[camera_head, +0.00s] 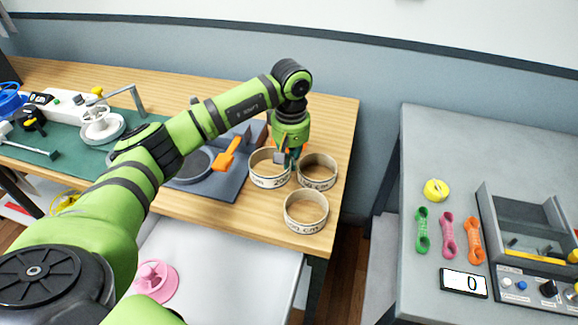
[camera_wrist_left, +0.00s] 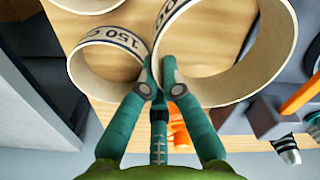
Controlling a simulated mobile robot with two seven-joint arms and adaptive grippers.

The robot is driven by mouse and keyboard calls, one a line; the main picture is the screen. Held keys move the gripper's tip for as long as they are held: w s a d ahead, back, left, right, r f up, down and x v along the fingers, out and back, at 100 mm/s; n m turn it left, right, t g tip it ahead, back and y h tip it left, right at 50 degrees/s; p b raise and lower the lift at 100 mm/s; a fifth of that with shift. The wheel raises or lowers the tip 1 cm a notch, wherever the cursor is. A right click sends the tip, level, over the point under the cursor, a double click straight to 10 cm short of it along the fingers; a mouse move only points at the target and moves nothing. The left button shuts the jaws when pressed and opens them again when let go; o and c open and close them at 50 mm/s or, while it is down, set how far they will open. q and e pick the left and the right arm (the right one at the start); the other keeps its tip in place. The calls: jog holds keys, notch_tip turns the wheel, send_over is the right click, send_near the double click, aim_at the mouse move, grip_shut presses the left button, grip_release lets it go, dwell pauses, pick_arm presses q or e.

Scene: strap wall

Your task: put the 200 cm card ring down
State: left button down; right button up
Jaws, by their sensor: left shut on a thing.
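The 200 cm card ring (camera_head: 268,182) is a pale ring with dark print, upright at the right part of the wooden bench. My left gripper (camera_head: 288,158) points down at its right side. In the left wrist view, the gripper (camera_wrist_left: 159,78) is shut on the wall of this ring (camera_wrist_left: 205,100), which looks large there. I cannot tell whether its base touches the bench. A ring marked 150 (camera_head: 318,184) stands close to its right; it also shows in the wrist view (camera_wrist_left: 105,38). My right gripper is not in view.
A third card ring (camera_head: 306,226) stands near the bench's front edge. A grey board (camera_head: 222,190) with an orange-handled device lies to the left. The wooden bench (camera_head: 335,130) is bare behind the rings. A grey table (camera_head: 430,160) stands apart on the right, beyond a gap.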

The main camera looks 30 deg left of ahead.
pick_arm(q)
jog(key=shift+w+a+f, duration=0.1)
jog(key=shift+a+f, duration=0.1)
jog(key=shift+a, duration=0.05)
jog(key=shift+f, duration=0.35)
notch_tip(320, 180, down, 3)
jog(key=shift+f+p, duration=0.1)
jog(key=shift+p, duration=0.65)
jog(key=shift+f, duration=0.1)
jog(key=shift+f+b, duration=0.25)
jog(key=shift+b, duration=0.1)
jog(key=c, duration=1.4)
grip_release()
jog(key=shift+r, duration=0.1)
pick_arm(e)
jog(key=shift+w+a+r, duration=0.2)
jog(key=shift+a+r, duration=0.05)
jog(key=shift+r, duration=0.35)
pick_arm(q)
jog(key=shift+r, duration=0.1)
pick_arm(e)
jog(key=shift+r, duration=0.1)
